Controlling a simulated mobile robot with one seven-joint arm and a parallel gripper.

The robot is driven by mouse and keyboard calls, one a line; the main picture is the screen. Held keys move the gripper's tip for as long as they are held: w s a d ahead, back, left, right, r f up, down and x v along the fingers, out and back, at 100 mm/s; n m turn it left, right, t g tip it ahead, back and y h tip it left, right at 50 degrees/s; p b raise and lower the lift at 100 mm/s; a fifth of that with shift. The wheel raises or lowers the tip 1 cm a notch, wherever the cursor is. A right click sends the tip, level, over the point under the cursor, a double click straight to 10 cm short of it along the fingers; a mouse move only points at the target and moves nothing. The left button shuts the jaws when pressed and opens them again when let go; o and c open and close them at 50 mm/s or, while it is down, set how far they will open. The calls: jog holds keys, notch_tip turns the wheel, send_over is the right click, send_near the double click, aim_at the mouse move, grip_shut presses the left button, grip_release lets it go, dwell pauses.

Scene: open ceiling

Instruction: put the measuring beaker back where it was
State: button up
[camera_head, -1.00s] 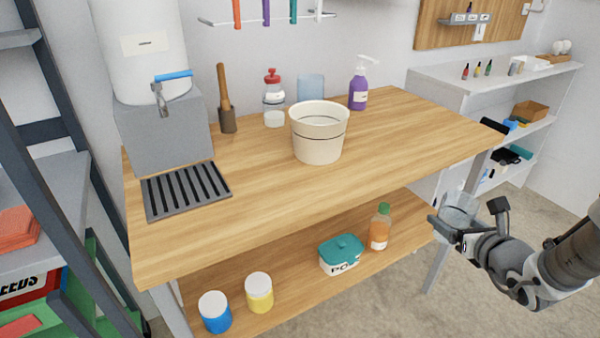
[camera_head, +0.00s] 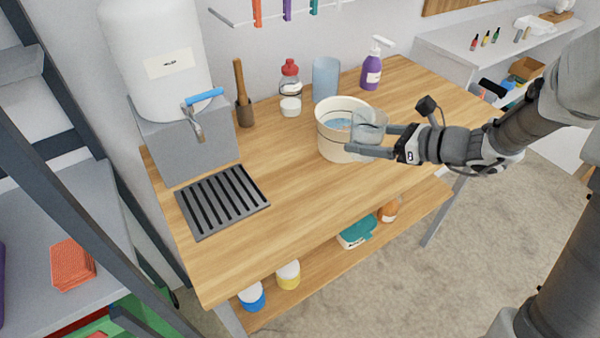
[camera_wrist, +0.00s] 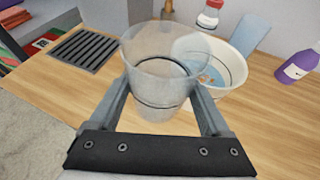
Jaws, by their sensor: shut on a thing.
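The measuring beaker (camera_head: 368,130) is a clear, see-through cup. My gripper (camera_head: 370,140) is shut on it, with one finger on each side. In the head view the beaker overlaps the right front of the cream bucket (camera_head: 333,146); I cannot tell whether they touch. In the wrist view the beaker (camera_wrist: 163,82) is between my gripper's fingers (camera_wrist: 165,95), with its open top showing. The bucket (camera_wrist: 238,68) is just behind it to the right, with something bluish inside. No liquid is plainly visible in the beaker.
A grey slatted drain tray (camera_head: 222,201) lies at left below a white dispenser (camera_head: 155,70). The wooden tabletop (camera_head: 270,235) is clear in front.

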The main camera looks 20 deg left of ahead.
jog(key=s+a+f+b, duration=0.1)
jog(key=a+f, duration=0.1)
jog(key=a, duration=0.1)
jog(key=s+a+f+b, duration=0.1)
jog(key=a+f, duration=0.1)
jog(key=a, duration=0.2)
jog(key=s+a+f, duration=0.1)
jog(key=a+f, duration=0.2)
jog(key=a, duration=0.1)
jog(key=shift+s+a+f+b, duration=0.1)
jog(key=shift+s+b, duration=0.15)
jog(key=shift+b, duration=0.15)
jog(key=shift+f+b, duration=0.45)
jog(key=shift+f, duration=1.4)
jog(key=shift+f, duration=0.2)
jog(key=o, duration=1.5)
jog(key=shift+r, duration=0.15)
